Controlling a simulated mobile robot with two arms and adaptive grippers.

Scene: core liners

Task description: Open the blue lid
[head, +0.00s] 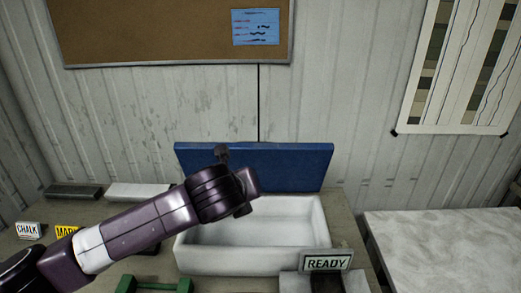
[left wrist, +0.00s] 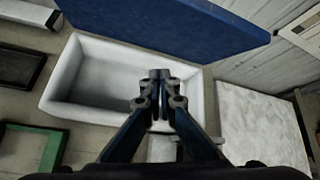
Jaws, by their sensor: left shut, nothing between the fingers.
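The blue lid (head: 295,165) stands raised, nearly upright, along the back edge of the white box (head: 205,266) in the head view. The box's inside is exposed and looks empty where I can see it. In the left wrist view the lid (left wrist: 170,25) spans the top, behind the open white box (left wrist: 65,72). My left gripper (left wrist: 160,75) is shut with nothing in it, over the box. My right gripper is not in view.
A READY sign (head: 327,262) stands at the box's front right. A green tray (head: 155,284) is in front, and CHALK (head: 28,230) and yellow (head: 68,231) labels are at left. A pale slab (head: 440,235) lies to the right. The wall is close behind.

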